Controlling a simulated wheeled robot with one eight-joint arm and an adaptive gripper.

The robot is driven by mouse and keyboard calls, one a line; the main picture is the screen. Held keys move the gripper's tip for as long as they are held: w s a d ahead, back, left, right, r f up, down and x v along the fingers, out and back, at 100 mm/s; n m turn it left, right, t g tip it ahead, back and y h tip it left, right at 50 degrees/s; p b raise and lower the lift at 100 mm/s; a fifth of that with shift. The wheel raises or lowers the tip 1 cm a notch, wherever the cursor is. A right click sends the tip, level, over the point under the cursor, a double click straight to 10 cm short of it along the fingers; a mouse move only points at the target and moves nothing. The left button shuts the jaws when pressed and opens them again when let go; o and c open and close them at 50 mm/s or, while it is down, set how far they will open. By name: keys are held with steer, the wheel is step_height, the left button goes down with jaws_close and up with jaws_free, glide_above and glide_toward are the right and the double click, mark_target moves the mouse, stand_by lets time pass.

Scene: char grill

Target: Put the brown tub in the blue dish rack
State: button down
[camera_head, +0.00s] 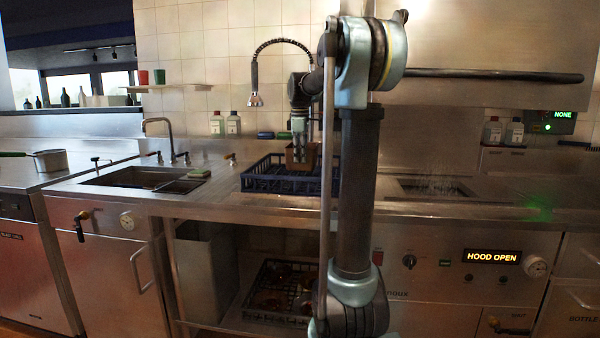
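The brown tub (312,157) is in the head view, at the far side of the blue dish rack (262,182). It looks upright, with its lower part close to the rack's inside. I cannot tell whether its base touches the rack. My gripper (298,150) points down at the tub, its fingers close together and looking shut on the tub's near wall. My own arm passes in front of the right part of the rack and hides it.
A sink (145,178) with a faucet lies left of the rack, and a wet basin (435,188) lies right. A hanging spray hose (254,85) is behind the rack. Bottles (233,124) stand along the back wall. A second dark rack (275,290) sits on the lower shelf.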

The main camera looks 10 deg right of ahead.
mark_target(301, 168)
steer(key=shift+d+f, duration=0.1)
steer(key=shift+f, duration=2.35)
steer(key=c, duration=1.8)
jaws_free()
step_height(301, 168, up, 12)
steer(key=shift+s, duration=0.45)
